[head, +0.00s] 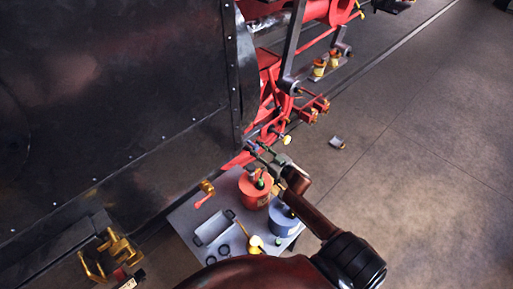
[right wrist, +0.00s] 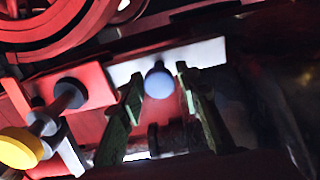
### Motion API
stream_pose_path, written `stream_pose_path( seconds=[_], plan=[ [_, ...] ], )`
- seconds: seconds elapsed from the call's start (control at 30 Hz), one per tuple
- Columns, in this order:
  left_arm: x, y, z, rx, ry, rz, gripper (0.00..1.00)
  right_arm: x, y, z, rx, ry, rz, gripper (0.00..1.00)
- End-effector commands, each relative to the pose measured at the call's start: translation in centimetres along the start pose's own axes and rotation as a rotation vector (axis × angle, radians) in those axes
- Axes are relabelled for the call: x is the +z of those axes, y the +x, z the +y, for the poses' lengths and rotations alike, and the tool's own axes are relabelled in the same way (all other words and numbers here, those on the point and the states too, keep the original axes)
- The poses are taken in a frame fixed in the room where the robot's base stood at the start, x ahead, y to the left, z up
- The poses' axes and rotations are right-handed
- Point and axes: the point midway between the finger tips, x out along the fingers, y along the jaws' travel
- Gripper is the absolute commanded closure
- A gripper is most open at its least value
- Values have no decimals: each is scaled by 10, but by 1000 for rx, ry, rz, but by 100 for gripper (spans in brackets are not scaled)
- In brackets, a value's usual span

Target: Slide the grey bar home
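A bluish-grey round end (right wrist: 158,83), which looks like the grey bar seen end-on, shows between my right gripper's fingertips in the right wrist view. It stands out in front of a pale grey plate (right wrist: 190,57). My right gripper (right wrist: 159,82) is open, with one greenish finger on each side of the round end and small gaps visible. I cannot tell how far the fingers reach around it. In the head view my right gripper (head: 257,152) is at the red linkage beside the dark engine body, with a small bluish piece (head: 250,145) at its tips. My left gripper is not in view.
A yellow knob (right wrist: 20,148) sits left of the fingers; it also shows in the head view (head: 287,140). Below my right gripper a grey table (head: 185,217) holds a red pot (head: 254,194), a blue pot (head: 283,222) and a small tray (head: 213,228). Open floor (head: 420,170) lies right.

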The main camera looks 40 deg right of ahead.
Motion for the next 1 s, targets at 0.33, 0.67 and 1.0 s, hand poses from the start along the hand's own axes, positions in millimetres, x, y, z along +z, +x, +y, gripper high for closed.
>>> stream_pose_path(
  seconds=[0.33, 0.67, 1.0],
  plan=[
    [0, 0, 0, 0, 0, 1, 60, 0, 0, 0, 0, 0, 0, 94],
    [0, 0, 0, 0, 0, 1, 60, 0, 0, 0, 0, 0, 0, 100],
    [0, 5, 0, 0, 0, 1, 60, 1, 0, 29, 2, -3, -1, 100]
  ],
)
